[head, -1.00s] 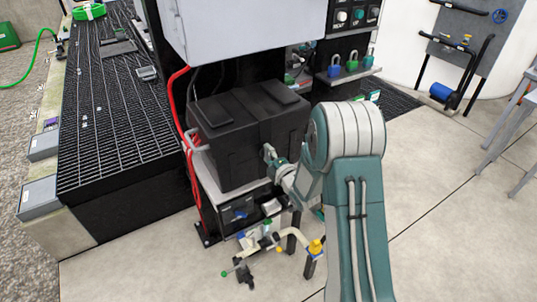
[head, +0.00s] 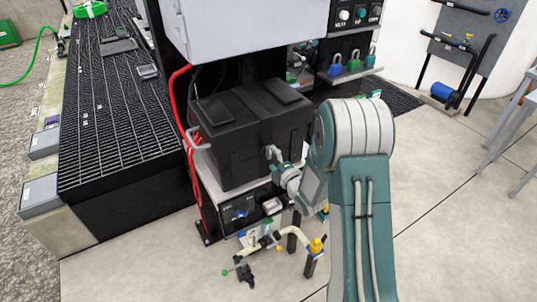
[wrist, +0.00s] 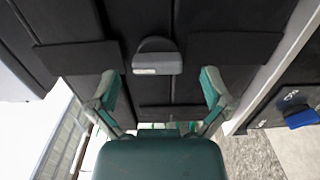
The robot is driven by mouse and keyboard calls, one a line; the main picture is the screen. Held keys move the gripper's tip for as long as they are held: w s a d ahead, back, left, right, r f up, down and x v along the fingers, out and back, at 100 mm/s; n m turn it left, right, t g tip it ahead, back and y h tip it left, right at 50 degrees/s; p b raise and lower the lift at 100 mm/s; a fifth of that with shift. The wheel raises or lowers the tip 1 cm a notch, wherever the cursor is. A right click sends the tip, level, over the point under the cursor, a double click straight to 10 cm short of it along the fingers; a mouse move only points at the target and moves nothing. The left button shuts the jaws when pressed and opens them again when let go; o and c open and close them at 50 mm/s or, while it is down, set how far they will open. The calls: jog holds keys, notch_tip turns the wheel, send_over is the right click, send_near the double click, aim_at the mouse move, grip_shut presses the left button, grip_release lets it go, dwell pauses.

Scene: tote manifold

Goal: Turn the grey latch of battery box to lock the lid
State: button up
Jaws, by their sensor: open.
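The black battery box (head: 225,150) sits on a light shelf under a grey cabinet, with its lid on top. In the wrist view the dark box face (wrist: 150,95) fills the upper middle. The grey latch (wrist: 157,57) is a rounded knob with a lighter front edge, ahead of my gripper and centred between its fingers. My gripper (wrist: 160,92) is open, with one teal finger on each side and nothing between the tips. In the head view my gripper (head: 275,158) is close to the box's front face, and my arm hides the box's right end. The latch cannot be made out there.
Red cables (head: 193,150) and a grey handle are at the box's left. Below stand pipes with a yellow-topped valve (head: 316,245). A shelf of padlocks (head: 345,67) is behind to the right. The floor at right is open.

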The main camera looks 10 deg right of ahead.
jog(key=v, duration=0.9)
jog(key=shift+s, duration=0.3)
jog(key=s+d+r+m+g+h, duration=0.1)
jog(key=s+r+m+g+h, duration=0.15)
jog(key=r+m, duration=0.35)
jog(key=s+r+m+g+h, duration=0.2)
jog(key=r+m+g+h, duration=0.15)
jog(key=r+m, duration=0.2)
jog(key=s+a+r+m+g, duration=0.2)
jog(key=s+m, duration=0.3)
jog(key=s, duration=0.5)
jog(key=s+a+r+m+g, duration=0.2)
jog(key=s+r+m+g, duration=0.1)
jog(key=s, duration=0.8)
jog(key=shift+s+a+r+m+g, duration=0.25)
jog(key=shift+r+m, duration=0.4)
jog(key=shift+m, duration=0.5)
